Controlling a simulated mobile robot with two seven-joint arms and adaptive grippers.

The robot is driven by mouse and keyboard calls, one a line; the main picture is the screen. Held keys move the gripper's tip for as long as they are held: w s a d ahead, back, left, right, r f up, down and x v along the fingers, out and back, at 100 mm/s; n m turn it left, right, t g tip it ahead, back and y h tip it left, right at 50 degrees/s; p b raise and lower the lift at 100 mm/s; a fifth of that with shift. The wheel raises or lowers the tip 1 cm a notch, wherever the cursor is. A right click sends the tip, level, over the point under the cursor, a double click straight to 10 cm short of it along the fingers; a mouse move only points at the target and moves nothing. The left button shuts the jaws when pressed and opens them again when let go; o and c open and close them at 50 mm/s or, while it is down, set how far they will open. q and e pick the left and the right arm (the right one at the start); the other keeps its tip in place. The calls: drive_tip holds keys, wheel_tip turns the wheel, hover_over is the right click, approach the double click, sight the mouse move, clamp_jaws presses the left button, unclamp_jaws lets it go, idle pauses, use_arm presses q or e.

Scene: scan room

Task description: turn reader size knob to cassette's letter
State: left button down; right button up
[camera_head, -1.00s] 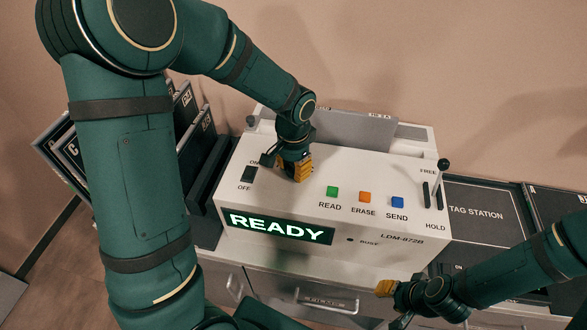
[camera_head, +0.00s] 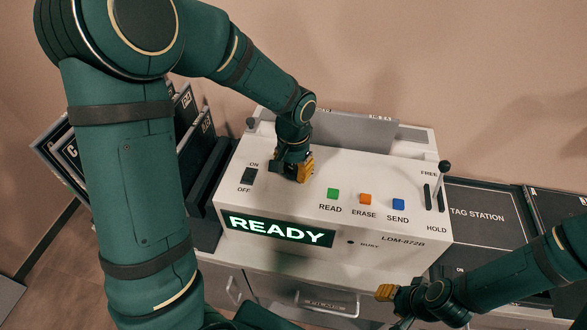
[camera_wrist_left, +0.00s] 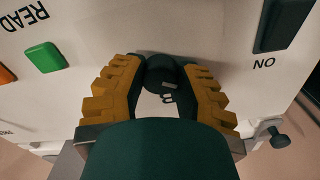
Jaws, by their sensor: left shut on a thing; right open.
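The white reader (camera_head: 330,168) stands on the counter, its display showing READY. My left gripper (camera_head: 298,174) points down at the reader's top, between the ON/OFF switch and the green READ button. In the left wrist view its yellow-padded fingers are shut on the dark round size knob (camera_wrist_left: 163,72), one on each side. The head view hides the knob behind the gripper. A grey cassette (camera_head: 355,130) stands in the reader's rear slot; its top label is unreadable. My right gripper (camera_head: 386,293) is open and empty, before the reader.
Green READ (camera_head: 333,193), orange ERASE (camera_head: 365,198) and blue SEND (camera_head: 398,203) buttons lie right of the knob. A FREE/HOLD lever (camera_head: 443,180) stands at the right end. Dark cassettes (camera_head: 190,110) stand in a rack at left. The TAG STATION (camera_head: 480,215) lies right.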

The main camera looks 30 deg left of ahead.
sight(293, 170)
use_arm(q)
drive_tip(key=c, duration=0.6)
unclamp_jaws()
wheel_tip(293, 170, up, 12)
drive_tip(key=shift+f, duration=0.1)
